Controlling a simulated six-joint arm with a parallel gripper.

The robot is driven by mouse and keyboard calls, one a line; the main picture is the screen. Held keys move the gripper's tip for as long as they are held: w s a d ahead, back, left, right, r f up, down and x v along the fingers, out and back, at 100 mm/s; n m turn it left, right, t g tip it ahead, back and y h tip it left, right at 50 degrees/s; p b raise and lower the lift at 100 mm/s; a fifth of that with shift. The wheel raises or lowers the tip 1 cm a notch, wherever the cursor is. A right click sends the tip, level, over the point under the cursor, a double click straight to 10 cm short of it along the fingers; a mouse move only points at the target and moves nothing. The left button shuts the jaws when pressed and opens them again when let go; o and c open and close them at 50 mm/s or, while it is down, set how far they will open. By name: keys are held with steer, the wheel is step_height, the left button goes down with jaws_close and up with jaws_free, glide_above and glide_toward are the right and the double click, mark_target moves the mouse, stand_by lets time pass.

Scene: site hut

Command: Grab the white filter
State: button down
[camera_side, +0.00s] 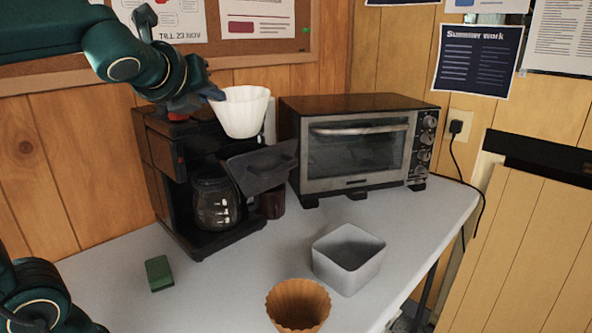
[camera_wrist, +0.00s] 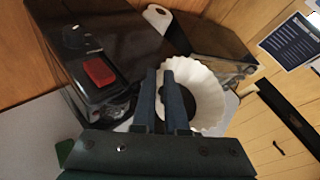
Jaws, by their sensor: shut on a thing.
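The white filter (camera_side: 243,112) is a fluted paper cup, held upright in the air in front of the coffee maker's top and left of the toaster oven. My gripper (camera_side: 214,95) is shut on its left rim in the side view. In the wrist view, the two fingers of my gripper (camera_wrist: 166,92) pinch the near wall of the white filter (camera_wrist: 205,92), whose open mouth and dark inside show beyond them. The filter touches nothing else that I can see.
A coffee maker (camera_side: 160,165) with a glass carafe (camera_side: 215,203) has its dark filter basket (camera_side: 262,168) swung out. A toaster oven (camera_side: 355,150) stands to the right. A brown filter (camera_side: 298,304), a grey bin (camera_side: 349,258) and a green sponge (camera_side: 159,273) are on the table.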

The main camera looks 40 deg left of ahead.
step_height(320, 180, up, 10)
stand_by(0.4)
